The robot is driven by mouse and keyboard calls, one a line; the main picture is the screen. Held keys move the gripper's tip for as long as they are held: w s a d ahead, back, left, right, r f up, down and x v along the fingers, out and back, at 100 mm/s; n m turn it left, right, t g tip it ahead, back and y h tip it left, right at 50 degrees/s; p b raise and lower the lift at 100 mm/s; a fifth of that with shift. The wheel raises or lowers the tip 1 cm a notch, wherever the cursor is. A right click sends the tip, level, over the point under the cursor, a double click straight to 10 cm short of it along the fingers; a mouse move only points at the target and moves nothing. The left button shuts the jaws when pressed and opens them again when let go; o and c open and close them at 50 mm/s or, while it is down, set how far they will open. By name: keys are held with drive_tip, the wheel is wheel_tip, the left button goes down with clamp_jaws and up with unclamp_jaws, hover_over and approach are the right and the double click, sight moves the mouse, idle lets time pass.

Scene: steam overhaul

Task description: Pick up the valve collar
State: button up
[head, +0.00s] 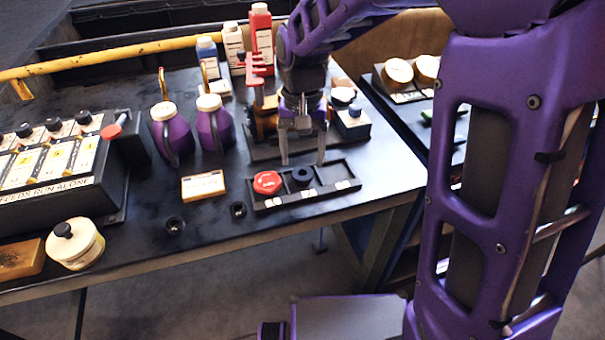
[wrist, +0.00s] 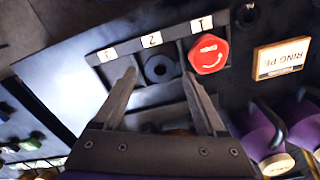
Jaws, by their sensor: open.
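The valve collar appears to be the black ring (head: 302,177) with a round hole, lying in the middle compartment of a small black tray (head: 325,191). In the wrist view the ring (wrist: 168,75) lies beside the label 2. My gripper (head: 302,162) is open and points down above the tray, with nothing between its fingers. In the wrist view the gripper's fingertips (wrist: 160,74) stand on either side of the ring in the picture. Whether they have reached its height I cannot tell.
A red round cap (head: 267,182) sits in compartment 1, close to one finger; compartment 3 looks empty. A yellow-edged label block (head: 203,186) lies left of the tray. Purple jugs (head: 172,135) stand behind left. The bench's front edge is close to the tray.

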sight(302, 169)
drive_tip(key=f, duration=0.3)
drive_tip(key=f+b, duration=0.1)
drive_tip(key=f, duration=0.1)
drive_tip(key=shift+w, duration=0.25)
drive_tip(key=shift+r, duration=0.1)
clamp_jaws()
